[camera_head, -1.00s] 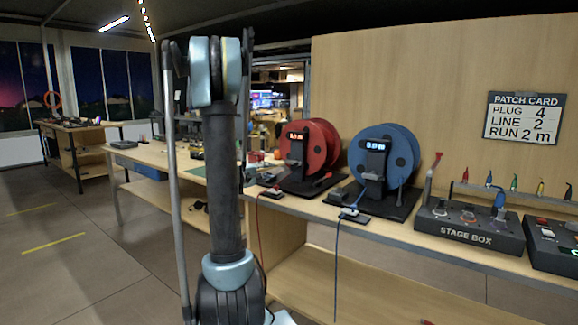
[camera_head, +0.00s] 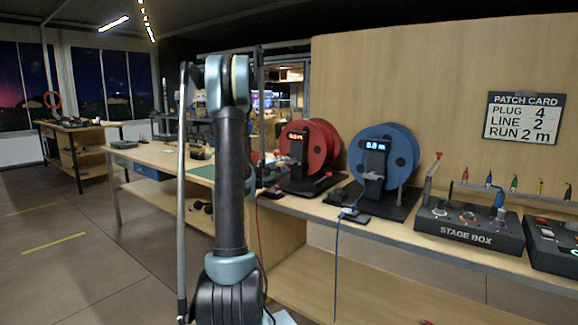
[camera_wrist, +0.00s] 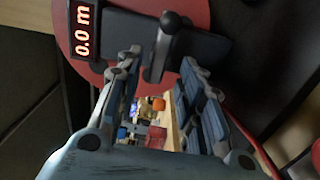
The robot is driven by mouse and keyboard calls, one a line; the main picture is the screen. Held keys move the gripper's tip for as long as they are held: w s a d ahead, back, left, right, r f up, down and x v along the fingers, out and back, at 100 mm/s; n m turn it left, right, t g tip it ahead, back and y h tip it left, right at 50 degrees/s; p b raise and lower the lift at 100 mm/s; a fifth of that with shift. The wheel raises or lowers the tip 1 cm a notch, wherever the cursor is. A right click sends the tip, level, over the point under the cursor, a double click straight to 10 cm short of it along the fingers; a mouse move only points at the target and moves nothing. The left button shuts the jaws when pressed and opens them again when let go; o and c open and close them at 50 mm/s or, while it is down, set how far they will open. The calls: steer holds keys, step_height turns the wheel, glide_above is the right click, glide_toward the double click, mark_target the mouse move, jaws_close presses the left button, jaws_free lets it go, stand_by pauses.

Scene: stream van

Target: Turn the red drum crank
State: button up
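The red drum (camera_head: 324,145) stands on its black base on the bench in the head view, left of the blue drum. It also fills the upper part of the wrist view (camera_wrist: 195,12), where its display (camera_wrist: 83,30) reads 0.0 m. A dark crank handle with a round knob (camera_wrist: 169,22) juts out in front of the drum there. My gripper (camera_wrist: 160,64) is open, its two fingers spread on either side of the handle's lower end. I cannot tell whether either finger touches it. In the head view my arm hides the gripper's pose.
The blue drum (camera_head: 392,150) stands close on the right, with the stage box (camera_head: 468,226) beyond it. A patch card (camera_head: 522,118) hangs on the wooden panel. Small coloured items show between the fingers in the wrist view. Cables hang over the bench front.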

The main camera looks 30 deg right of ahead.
mark_target(289, 163)
steer(key=shift+x, duration=2.95)
jaws_close()
